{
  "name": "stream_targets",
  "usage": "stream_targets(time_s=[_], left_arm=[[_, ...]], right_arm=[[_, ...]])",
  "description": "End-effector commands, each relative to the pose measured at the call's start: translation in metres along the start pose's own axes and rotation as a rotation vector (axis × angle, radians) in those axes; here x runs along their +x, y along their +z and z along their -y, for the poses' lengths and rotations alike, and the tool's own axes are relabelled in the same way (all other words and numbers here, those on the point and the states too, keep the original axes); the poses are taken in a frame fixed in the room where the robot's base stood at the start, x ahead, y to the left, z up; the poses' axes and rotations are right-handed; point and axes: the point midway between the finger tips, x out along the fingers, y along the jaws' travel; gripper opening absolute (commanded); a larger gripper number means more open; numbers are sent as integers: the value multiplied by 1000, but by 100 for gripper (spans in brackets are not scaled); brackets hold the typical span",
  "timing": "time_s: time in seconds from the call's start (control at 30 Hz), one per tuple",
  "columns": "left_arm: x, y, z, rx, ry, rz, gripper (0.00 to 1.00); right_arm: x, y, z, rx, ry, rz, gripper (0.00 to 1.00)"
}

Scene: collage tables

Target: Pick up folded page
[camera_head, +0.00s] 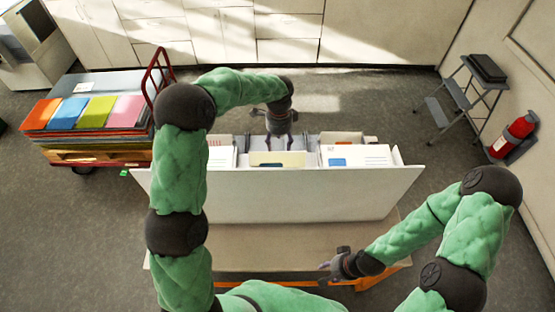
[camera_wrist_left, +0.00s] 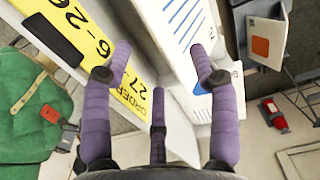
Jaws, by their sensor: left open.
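My left gripper (camera_head: 281,143) hangs over the white open-topped bin (camera_head: 290,196), fingers down, close to a cream card (camera_head: 277,159) at its middle. In the left wrist view the purple fingers of this gripper (camera_wrist_left: 160,66) are apart. Between and beyond them is a white sheet with blue lines (camera_wrist_left: 186,22), beside a yellow card with black print (camera_wrist_left: 88,40). I cannot tell for sure which paper is the folded page, and no paper is clearly gripped. My right gripper (camera_head: 333,271) is low in front of the bin; its finger opening is too small to read.
White papers stand in the bin at left (camera_head: 221,157) and right (camera_head: 355,157). A red-handled cart with coloured folders (camera_head: 85,112) is at left. A grey step stool (camera_head: 463,95) and a red fire extinguisher (camera_head: 512,136) are at right. Open floor lies behind the bin.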

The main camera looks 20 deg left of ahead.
Motion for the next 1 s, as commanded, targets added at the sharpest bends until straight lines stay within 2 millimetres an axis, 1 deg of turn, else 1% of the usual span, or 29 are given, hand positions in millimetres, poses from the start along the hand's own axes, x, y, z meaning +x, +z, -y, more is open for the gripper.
stream_targets(time_s=[0.13,0.27,0.4,0.5,0.7,0.73,0.77,0.8,0.87,0.9,1.0], left_arm=[[12,3,-1,1,4,2,60],[29,6,-1,0,3,1,60],[46,6,0,0,1,1,60],[52,6,0,0,0,0,60],[53,6,0,0,0,0,60],[53,6,0,0,0,0,57],[53,6,0,0,0,0,48],[53,6,0,0,0,0,37],[52,6,0,0,-1,0,20],[52,6,0,0,-1,0,9],[53,6,0,0,0,0,8]], right_arm=[[-6,0,2,0,0,0,40],[-15,0,5,0,0,0,40],[-17,0,6,0,0,0,40],[-18,0,6,0,0,0,40],[-17,0,6,0,0,0,40],[-17,0,6,0,0,0,40],[-17,0,6,0,0,0,40],[-17,1,6,0,0,0,40],[-17,1,6,0,0,0,40],[-17,1,6,0,0,0,40],[-17,1,6,0,0,0,40]])
